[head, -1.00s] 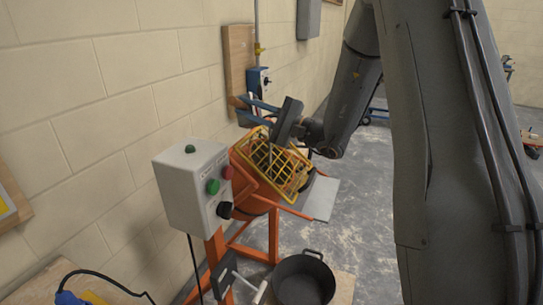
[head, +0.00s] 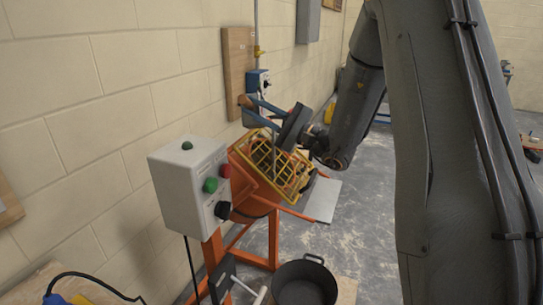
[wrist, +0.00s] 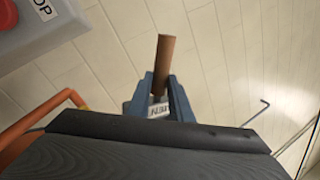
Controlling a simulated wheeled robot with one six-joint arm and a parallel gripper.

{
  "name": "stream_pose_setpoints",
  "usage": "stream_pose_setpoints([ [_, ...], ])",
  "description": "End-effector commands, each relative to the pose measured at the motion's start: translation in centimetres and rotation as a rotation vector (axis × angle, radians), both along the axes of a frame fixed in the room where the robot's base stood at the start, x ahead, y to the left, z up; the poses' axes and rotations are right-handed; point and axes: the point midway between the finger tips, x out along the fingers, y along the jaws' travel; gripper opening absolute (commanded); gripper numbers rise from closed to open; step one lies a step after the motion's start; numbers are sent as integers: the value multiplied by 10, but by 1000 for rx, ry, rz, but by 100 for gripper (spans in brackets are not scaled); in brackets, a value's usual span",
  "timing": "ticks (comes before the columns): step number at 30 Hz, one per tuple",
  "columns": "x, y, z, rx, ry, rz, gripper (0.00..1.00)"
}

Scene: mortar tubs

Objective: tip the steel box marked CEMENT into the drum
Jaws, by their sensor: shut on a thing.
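My gripper (head: 248,109) has its blue fingers above and behind the mixer's yellow guard grid, on the wall side. The fingers are shut on a brown round handle (wrist: 166,58), which stands between them in the wrist view. I cannot make out the steel box or its CEMENT marking; what hangs from the handle is hidden. The orange drum (head: 250,207) is tilted, its mouth covered by the yellow grid (head: 285,177). My gripper's dark body sits close over the grid's upper edge; I cannot tell whether they touch.
A grey control box (head: 185,188) with green, red and black controls stands left of the drum. A grey plate (head: 323,200) juts out at the drum's right. A black tub (head: 304,283) stands on the floor in front. The wall is close behind; dusty floor lies open to the right.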

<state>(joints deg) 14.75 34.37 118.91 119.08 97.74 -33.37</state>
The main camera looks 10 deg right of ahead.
Motion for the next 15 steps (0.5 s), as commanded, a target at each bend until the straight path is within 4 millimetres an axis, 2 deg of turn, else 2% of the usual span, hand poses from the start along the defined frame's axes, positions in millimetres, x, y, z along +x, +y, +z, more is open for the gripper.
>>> stream_pose_setpoints([
  [15,-2,-6,-7,67,-24,0,0],
])
